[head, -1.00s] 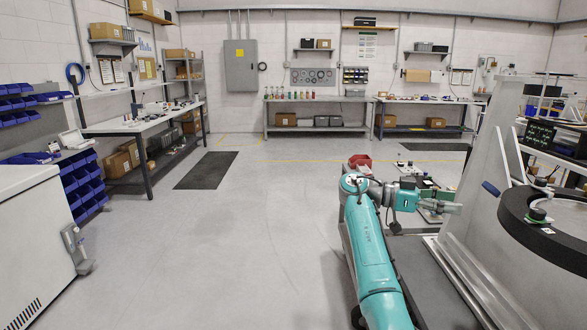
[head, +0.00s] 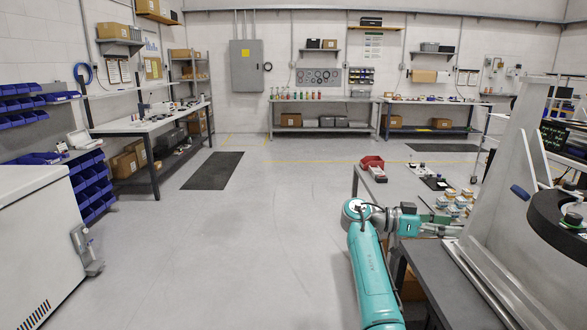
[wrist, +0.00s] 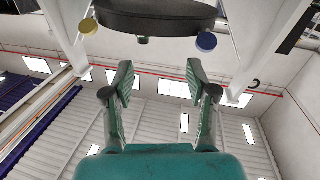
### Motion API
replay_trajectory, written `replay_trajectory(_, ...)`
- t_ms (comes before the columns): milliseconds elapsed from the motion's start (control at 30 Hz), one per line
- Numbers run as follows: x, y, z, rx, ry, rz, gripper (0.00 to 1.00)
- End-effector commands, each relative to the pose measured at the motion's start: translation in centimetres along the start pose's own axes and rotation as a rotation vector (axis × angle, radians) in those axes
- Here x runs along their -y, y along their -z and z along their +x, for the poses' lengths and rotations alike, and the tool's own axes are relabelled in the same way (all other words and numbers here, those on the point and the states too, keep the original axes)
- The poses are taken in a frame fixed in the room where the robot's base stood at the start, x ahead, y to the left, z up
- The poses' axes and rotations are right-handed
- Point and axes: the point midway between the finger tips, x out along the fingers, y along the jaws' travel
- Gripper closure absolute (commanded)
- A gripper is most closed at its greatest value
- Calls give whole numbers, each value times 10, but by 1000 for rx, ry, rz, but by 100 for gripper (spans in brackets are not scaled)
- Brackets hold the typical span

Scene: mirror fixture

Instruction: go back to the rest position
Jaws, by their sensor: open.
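My gripper (head: 455,229) is at the end of my teal arm, stretched to the right over the dark workbench (head: 437,285) in the head view. In the wrist view my gripper (wrist: 160,76) points upward with its two dark fingers well apart and nothing between them. The mirror fixture's dark ring (head: 541,216) is to the right of my gripper in the head view. In the wrist view a dark round piece (wrist: 155,17) with a yellow pad (wrist: 88,27) and a blue pad (wrist: 206,42) is beyond the fingertips, apart from them.
The fixture's grey upright (head: 500,190) stands close to the right of my gripper. A red bin (head: 372,162) and several small parts (head: 461,200) lie on the bench behind my arm. A white cabinet (head: 40,240) is at left. Open floor (head: 240,260) lies between.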

Motion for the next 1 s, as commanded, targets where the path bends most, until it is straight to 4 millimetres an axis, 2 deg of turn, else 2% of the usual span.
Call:
replay_trajectory(33, 2, -14, 2, 2, 19, -20, 43)
replay_trajectory(167, 6, -48, 5, 11, 79, -75, 43)
replay_trajectory(267, 9, -84, 8, 19, 141, -130, 43)
replay_trajectory(567, 1, -229, 14, 55, 406, -334, 43)
replay_trajectory(767, -24, -319, 12, 79, 588, -446, 43)
replay_trajectory(1000, -72, -411, 3, 103, 804, -549, 43)
